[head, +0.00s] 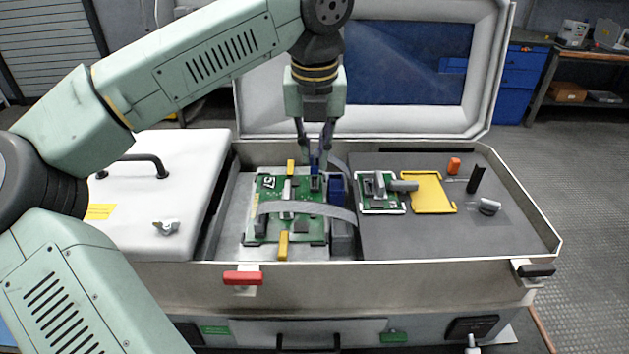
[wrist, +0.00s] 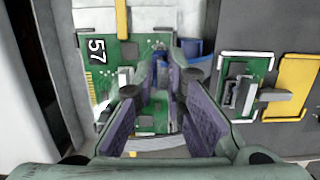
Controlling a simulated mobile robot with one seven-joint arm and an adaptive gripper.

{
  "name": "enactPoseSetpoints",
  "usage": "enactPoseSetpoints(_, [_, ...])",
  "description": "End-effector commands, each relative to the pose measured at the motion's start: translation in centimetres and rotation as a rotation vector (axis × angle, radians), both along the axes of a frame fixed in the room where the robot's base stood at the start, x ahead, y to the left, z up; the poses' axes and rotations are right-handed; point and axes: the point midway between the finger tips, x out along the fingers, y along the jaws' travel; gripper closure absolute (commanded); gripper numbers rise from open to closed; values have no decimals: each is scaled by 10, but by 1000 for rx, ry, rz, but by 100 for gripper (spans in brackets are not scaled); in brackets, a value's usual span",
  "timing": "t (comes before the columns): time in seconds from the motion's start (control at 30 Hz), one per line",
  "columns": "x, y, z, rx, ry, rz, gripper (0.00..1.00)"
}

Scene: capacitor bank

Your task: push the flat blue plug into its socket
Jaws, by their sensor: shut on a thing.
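My gripper (head: 315,149) points down over the back right of the green board (head: 265,224) in the open case. It is shut on the flat blue plug (head: 315,162), of which only a small part shows between the fingertips. In the wrist view my gripper (wrist: 162,82) has the plug (wrist: 161,75) between its fingers, largely hidden. A dark socket (head: 315,184) stands on the board just below the plug. I cannot tell whether the plug touches it.
A grey ribbon cable (head: 310,208) crosses the board and rises behind the gripper. A blue block (head: 336,186) stands close on the right. Yellow clips (head: 283,245) hold the board. A smaller board (head: 380,206) and yellow frame (head: 432,208) lie on the grey panel. The case's raised lid (head: 365,123) is behind.

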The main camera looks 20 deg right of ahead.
Motion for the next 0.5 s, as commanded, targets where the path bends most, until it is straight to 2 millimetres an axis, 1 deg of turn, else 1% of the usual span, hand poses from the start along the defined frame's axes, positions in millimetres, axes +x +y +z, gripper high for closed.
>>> enactPoseSetpoints(0.5, [0, 0, -16, 1, 0, 0, 100])
